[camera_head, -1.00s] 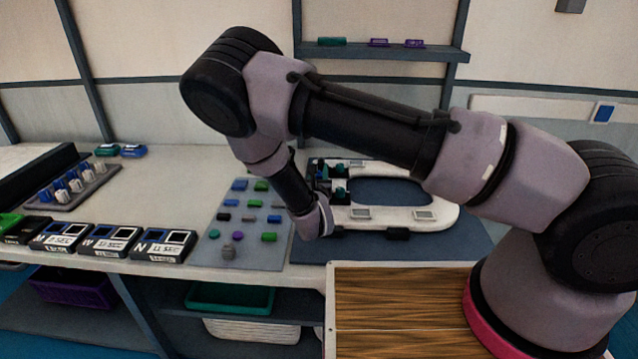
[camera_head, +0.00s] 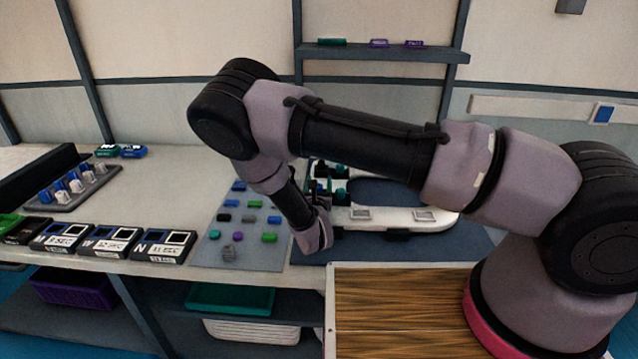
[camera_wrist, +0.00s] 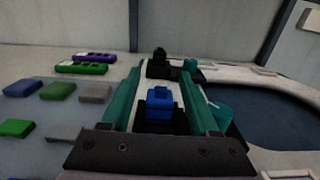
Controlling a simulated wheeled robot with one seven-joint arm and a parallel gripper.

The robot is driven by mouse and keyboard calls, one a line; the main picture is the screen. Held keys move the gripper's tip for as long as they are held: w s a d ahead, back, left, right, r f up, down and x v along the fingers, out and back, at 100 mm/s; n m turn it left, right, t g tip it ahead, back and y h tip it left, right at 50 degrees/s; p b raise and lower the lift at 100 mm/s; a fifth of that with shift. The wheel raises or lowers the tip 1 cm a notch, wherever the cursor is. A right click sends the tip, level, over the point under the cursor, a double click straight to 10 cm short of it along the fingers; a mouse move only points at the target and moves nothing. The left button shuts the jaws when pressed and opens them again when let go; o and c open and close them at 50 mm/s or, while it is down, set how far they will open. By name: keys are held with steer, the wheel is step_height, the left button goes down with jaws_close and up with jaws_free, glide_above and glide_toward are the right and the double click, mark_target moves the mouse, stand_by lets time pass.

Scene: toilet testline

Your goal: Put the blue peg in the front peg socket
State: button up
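The blue peg (camera_wrist: 160,103) stands upright between the two teal fingers of my gripper (camera_wrist: 161,72) in the wrist view. A gap shows on each side of it, so the gripper looks open around it. A dark base (camera_wrist: 162,126) lies beneath the peg; whether the peg is fully seated in it cannot be told. A second black fitting (camera_wrist: 159,66) stands farther back. In the head view my wrist is beside the hinge end of the white toilet seat (camera_head: 435,216); the blue peg is not made out there.
A grey mat (camera_head: 212,255) with several coloured pieces lies left of my wrist. Labelled boxes (camera_head: 163,247) and a rack of pegs (camera_head: 72,188) stand farther left. A shelf (camera_head: 390,54) hangs on the back wall.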

steer(key=shift+s+r, duration=0.15)
steer(key=s, duration=1.1)
steer(key=shift+s+a, duration=0.25)
steer(key=shift+s, duration=0.1)
steer(key=w+d+r+m+g+h, duration=0.3)
steer(key=d+r+m+g+h, duration=0.3)
steer(key=d+r+m+h, duration=0.55)
steer(key=s+d+r+m+g+y, duration=0.1)
steer(key=s+d+r+m+g, duration=0.1)
steer(key=d+r+m+g, duration=0.3)
steer(key=s+d+r+m+g+y, duration=0.1)
steer(key=s+d+r+m+g, duration=0.3)
steer(key=d+m, duration=0.35)
steer(key=s+d+r+m+t+y, duration=0.1)
steer(key=s+r+m+y, duration=0.3)
steer(key=r, duration=0.3)
steer(key=s+d+r+m+t+y, duration=0.1)
steer(key=s+r+m+y, duration=0.3)
steer(key=r+m, duration=0.2)
steer(key=s+d+r+m+t+y, duration=0.1)
steer(key=s+r+m+y, duration=0.3)
steer(key=r, duration=0.5)
steer(key=shift+d+r+m+t, duration=0.25)
steer(key=shift+m+t, duration=0.35)
steer(key=shift+m, duration=0.3)
